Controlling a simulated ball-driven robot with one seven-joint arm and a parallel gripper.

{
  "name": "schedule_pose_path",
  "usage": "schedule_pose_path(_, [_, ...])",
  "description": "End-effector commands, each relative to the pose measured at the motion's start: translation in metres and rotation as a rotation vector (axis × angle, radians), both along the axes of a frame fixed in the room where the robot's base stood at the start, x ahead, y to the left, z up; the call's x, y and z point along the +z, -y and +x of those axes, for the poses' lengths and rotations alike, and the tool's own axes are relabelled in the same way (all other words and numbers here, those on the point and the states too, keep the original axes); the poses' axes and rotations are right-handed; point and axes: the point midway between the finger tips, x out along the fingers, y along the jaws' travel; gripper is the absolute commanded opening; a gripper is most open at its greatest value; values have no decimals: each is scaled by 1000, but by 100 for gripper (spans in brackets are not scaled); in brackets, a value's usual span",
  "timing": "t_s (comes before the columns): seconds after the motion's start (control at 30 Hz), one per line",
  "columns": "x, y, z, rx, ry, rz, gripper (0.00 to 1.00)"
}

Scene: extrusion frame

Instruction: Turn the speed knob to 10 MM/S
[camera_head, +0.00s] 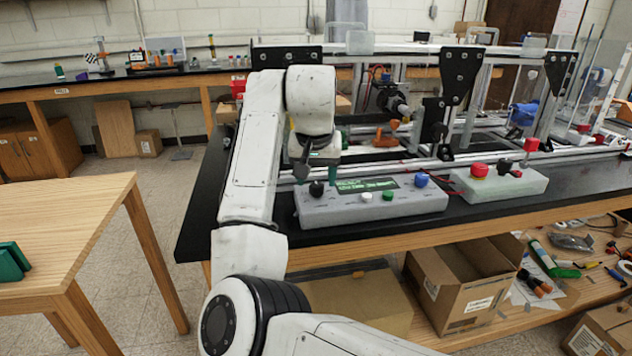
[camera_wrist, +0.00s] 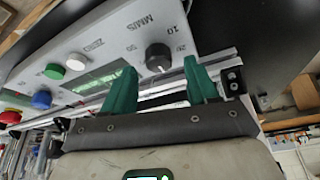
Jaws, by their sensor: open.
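The grey control box (camera_head: 375,208) stands at the front edge of the black bench. Its black speed knob (camera_head: 317,188) is at the box's left end; in the wrist view the knob (camera_wrist: 158,57) shows beside the printed MM/S, 10 and 20 marks. Which mark it points to is not clear. My gripper (camera_head: 317,173) is just above the knob, with its green fingers spread apart and empty. In the wrist view the knob lies between the fingertips (camera_wrist: 159,68), near their ends; I cannot tell whether they touch it.
The box also carries a lit green display (camera_head: 366,184), a white button (camera_head: 366,197), a green button (camera_head: 388,196) and a blue knob (camera_head: 421,180). A second box (camera_head: 498,184) with red buttons stands to the right. Aluminium frame rails (camera_head: 440,165) run behind.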

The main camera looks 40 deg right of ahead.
Motion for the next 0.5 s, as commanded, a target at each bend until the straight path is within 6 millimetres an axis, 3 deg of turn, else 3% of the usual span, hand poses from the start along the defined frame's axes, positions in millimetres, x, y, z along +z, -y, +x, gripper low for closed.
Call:
schedule_pose_path(0.2, [-16, 5, 4, 0, 1, 1, 58])
schedule_pose_path(0.5, [-18, 6, 5, -1, 1, 1, 58])
